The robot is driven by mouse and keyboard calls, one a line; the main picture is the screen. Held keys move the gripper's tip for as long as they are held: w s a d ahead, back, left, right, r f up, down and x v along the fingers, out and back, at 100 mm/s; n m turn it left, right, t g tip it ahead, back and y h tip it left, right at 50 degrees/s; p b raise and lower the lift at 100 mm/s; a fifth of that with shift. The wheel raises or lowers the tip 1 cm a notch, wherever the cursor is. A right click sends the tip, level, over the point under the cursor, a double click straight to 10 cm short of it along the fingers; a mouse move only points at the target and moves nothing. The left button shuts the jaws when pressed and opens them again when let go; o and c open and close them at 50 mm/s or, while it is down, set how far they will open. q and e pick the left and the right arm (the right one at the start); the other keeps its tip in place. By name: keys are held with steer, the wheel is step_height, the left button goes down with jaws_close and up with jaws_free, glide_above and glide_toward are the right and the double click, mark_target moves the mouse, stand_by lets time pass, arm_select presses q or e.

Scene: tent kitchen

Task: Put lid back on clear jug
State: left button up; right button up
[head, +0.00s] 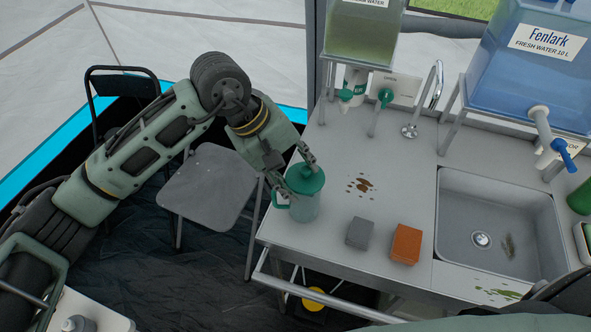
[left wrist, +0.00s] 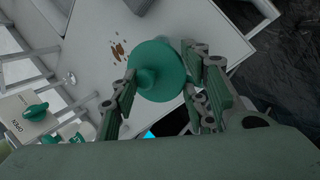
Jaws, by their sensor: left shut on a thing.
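The round green lid (head: 306,180) is over the jug's mouth. It also shows from above, with its knob, in the left wrist view (left wrist: 165,58). My left gripper (head: 297,172) is shut on the lid, with one finger on each side of it. I cannot tell whether the lid rests on the rim or is slightly above it. The lid hides the jug's mouth in the wrist view. My right gripper is out of view.
A grey block (head: 359,233) and an orange sponge (head: 406,243) lie right of the jug. A brown stain (head: 362,186) is behind them. The sink (head: 500,225) is at the right. Water tanks (head: 528,60) stand along the back. A folding chair (head: 208,185) is left of the counter.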

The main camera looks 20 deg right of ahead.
arm_select(q)
steer(key=o, duration=1)
steer(key=o, duration=0.5)
steer(key=shift+c, duration=0.2)
steer(key=shift+r+p, duration=0.75)
steer(key=shift+r, duration=2.75)
jaws_close()
